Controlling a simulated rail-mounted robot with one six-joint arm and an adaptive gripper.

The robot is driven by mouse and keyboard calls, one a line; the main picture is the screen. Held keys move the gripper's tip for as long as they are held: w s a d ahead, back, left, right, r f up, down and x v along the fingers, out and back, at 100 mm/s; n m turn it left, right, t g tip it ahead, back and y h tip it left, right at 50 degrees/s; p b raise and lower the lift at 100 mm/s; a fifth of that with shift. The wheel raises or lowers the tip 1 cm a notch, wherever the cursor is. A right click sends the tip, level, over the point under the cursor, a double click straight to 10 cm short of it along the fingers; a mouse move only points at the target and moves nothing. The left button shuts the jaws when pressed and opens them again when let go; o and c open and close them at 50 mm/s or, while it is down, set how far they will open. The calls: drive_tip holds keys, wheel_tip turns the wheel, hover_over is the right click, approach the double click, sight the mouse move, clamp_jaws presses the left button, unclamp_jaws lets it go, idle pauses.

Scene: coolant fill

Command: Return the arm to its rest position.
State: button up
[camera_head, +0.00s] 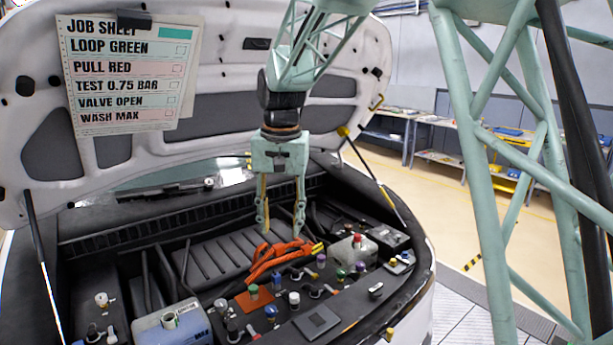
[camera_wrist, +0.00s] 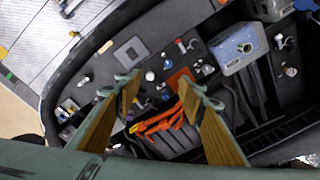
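My gripper (camera_head: 281,218) hangs from the arm over the middle of the open engine bay (camera_head: 205,255). Its two fingers point down and stand apart, with nothing visible between them. In the wrist view my gripper (camera_wrist: 160,95) also shows its fingers spread, with the bay floor seen through the gap.
The raised hood (camera_head: 225,75) with a job sheet (camera_head: 128,72) stands behind the arm. A blue-white reservoir (camera_head: 173,327) sits front left. Several coloured caps line the front of the bay. A hood prop (camera_head: 372,175) rises at right. Shelves (camera_head: 440,140) stand far behind; open floor lies right.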

drive_tip(key=s+d+r+t, duration=0.1)
drive_tip(key=s+d+r, duration=0.4)
drive_tip(key=s+d, duration=0.45)
drive_tip(key=s+d+r, duration=0.5)
drive_tip(key=s+d, duration=0.3)
drive_tip(key=s, duration=0.2)
drive_tip(key=s+d+f, duration=0.1)
drive_tip(key=s+d, duration=0.2)
drive_tip(key=s, duration=0.5)
drive_tip(key=s+d+f+t+b, duration=0.1)
drive_tip(key=s+d+f, duration=0.1)
drive_tip(key=s, duration=0.7)
drive_tip(key=s+d+f+n, duration=0.1)
drive_tip(key=s+d, duration=0.4)
drive_tip(key=s, duration=0.3)
drive_tip(key=shift+s+f+t+h, duration=0.2)
drive_tip(key=shift+f+t+h, duration=0.1)
drive_tip(key=shift+f+t, duration=0.1)
